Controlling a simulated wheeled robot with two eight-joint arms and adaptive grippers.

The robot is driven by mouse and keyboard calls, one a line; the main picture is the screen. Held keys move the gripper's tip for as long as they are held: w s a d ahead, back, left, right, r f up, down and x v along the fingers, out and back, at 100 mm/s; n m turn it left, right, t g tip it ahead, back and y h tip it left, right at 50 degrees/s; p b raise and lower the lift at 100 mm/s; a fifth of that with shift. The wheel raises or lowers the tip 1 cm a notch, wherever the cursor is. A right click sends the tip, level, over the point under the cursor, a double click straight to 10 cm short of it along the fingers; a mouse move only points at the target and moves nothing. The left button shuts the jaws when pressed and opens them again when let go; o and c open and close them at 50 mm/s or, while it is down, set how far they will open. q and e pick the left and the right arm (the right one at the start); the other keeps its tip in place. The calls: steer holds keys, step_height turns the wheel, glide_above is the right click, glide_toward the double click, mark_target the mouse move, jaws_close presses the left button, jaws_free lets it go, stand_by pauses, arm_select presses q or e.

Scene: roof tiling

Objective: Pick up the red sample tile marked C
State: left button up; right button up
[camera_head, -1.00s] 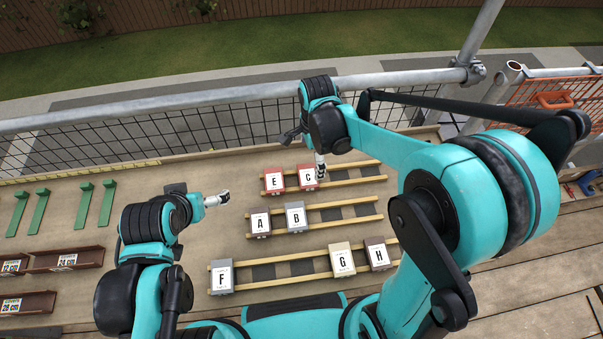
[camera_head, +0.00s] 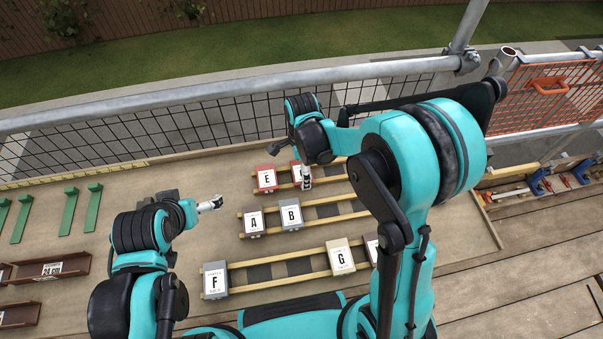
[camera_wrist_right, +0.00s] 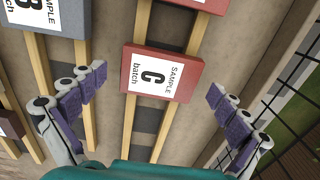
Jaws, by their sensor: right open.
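The red sample tile marked C (camera_wrist_right: 180,85) lies on two wooden rails in the right wrist view, between the fingers of my right gripper (camera_wrist_right: 157,92) but apart from them. The fingers are spread wide and empty. In the head view tile C (camera_head: 295,169) is mostly hidden behind my right arm, and my right gripper (camera_head: 306,178) is just in front of it. My left gripper (camera_head: 212,203) is over the board at the left, away from the tiles; its jaws are too small to judge.
Red tile E (camera_head: 267,177) sits left of C on the same rails. Tiles A (camera_head: 254,220), B (camera_head: 290,212), F (camera_head: 215,279) and G (camera_head: 341,257) lie on nearer rails. A mesh fence (camera_head: 230,125) runs behind. Green brackets (camera_head: 68,212) lie at the left.

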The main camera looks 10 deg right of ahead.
steer(key=c, duration=1.3)
steer(key=shift+r, duration=0.1)
